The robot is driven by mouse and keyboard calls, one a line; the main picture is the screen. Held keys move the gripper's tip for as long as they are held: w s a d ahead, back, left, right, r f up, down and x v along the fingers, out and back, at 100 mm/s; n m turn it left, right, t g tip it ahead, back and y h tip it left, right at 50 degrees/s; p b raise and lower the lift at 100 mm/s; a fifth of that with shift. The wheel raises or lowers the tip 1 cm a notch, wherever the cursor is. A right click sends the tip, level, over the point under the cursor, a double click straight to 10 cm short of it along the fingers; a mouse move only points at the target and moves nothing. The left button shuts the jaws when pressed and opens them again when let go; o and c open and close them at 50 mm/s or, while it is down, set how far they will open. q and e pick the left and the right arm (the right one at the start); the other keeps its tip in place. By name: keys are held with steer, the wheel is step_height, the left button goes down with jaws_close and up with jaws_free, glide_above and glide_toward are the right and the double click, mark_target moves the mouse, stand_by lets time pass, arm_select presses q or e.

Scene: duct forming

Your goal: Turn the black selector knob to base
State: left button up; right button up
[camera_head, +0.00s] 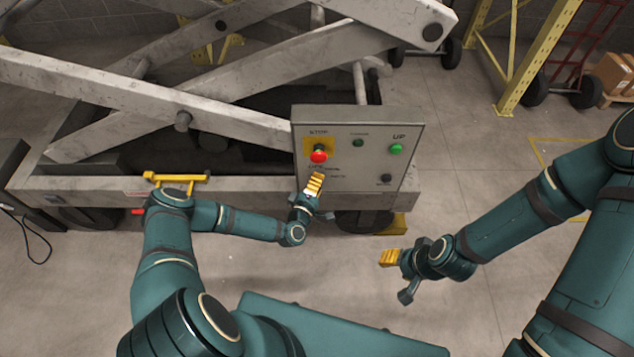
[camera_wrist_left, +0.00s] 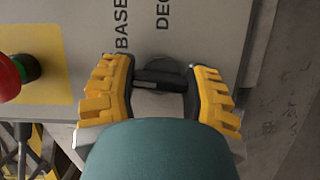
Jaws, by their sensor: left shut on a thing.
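The grey control panel (camera_head: 352,120) stands upright on the lift's side. The black selector knob (camera_wrist_left: 160,78) shows in the left wrist view as a dark bar on a round grey base. It lies between the labels' side of the panel and my left wrist, below "BASE" and a partly hidden "DEC…" label. My left gripper (camera_wrist_left: 160,88) is shut on the knob, one yellow finger at each end of the bar. In the head view my left gripper (camera_head: 314,184) covers the knob at the panel's lower left. My right gripper (camera_head: 389,258) is away from the panel; its finger gap is unclear.
A red stop button (camera_head: 318,154) on a yellow plate sits just above my left gripper; it also shows in the left wrist view (camera_wrist_left: 10,77). A green UP button (camera_head: 396,149) and a black button (camera_head: 386,178) are on the right. Open floor lies below.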

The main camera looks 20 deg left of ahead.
arm_select(q)
steer(key=m+g+p, duration=0.1)
steer(key=m, duration=0.1)
steer(key=m+p, duration=0.2)
steer(key=shift+r+g+y, duration=0.15)
steer(key=shift+g+y, duration=0.15)
steer(key=shift+g, duration=0.1)
steer(key=shift+m+g+y+p, duration=0.4)
steer(key=shift+m+y+p, duration=0.1)
steer(key=shift+m+p, duration=0.45)
steer(key=shift+f, duration=0.2)
steer(key=o, duration=1.2)
steer(key=v, duration=1.2)
steer(key=shift+d+r, duration=0.1)
